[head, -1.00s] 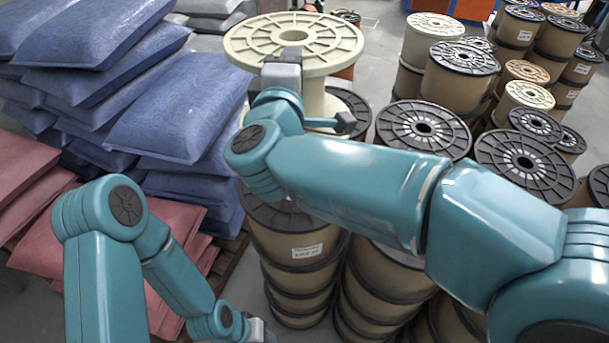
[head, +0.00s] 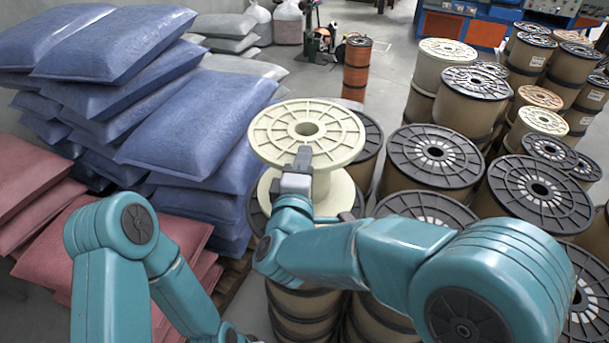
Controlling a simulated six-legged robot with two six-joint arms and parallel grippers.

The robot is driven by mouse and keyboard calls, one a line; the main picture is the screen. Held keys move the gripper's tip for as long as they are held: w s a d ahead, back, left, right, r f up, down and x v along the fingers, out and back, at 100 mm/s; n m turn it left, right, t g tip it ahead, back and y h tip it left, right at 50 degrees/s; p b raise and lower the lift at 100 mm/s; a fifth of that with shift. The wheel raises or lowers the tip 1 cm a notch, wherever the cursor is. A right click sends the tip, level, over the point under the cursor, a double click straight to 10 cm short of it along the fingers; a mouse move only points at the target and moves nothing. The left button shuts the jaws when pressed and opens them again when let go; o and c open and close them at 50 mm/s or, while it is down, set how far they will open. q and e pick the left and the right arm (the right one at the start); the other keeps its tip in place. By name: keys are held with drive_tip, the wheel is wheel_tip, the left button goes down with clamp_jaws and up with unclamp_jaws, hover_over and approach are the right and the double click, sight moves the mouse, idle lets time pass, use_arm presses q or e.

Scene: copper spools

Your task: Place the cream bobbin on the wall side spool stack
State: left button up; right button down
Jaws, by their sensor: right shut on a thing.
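The cream bobbin (head: 335,141) stands upright at the middle of the head view, its spoked upper flange facing up. My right gripper (head: 302,160) is shut on it at the near edge of the upper flange. The bobbin's lower flange is directly over a stack of tan, black-rimmed spools (head: 300,303) beside the blue sacks. My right arm hides part of the joint, so I cannot tell whether the bobbin touches the stack. My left gripper (head: 236,338) is low at the bottom edge, mostly cut off, and its jaws are not clear.
Blue sacks (head: 195,120) are piled close on the left, with red sacks (head: 35,195) nearer. Black-topped spools (head: 435,155) crowd the right. A copper-coloured spool (head: 356,68) stands behind on open grey floor (head: 385,60).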

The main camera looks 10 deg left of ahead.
wheel_tip(320, 180, down, 4)
drive_tip(key=shift+r, duration=0.25)
drive_tip(key=shift+f, duration=0.15)
drive_tip(key=c, duration=1)
unclamp_jaws()
drive_tip(key=shift+f, duration=0.1)
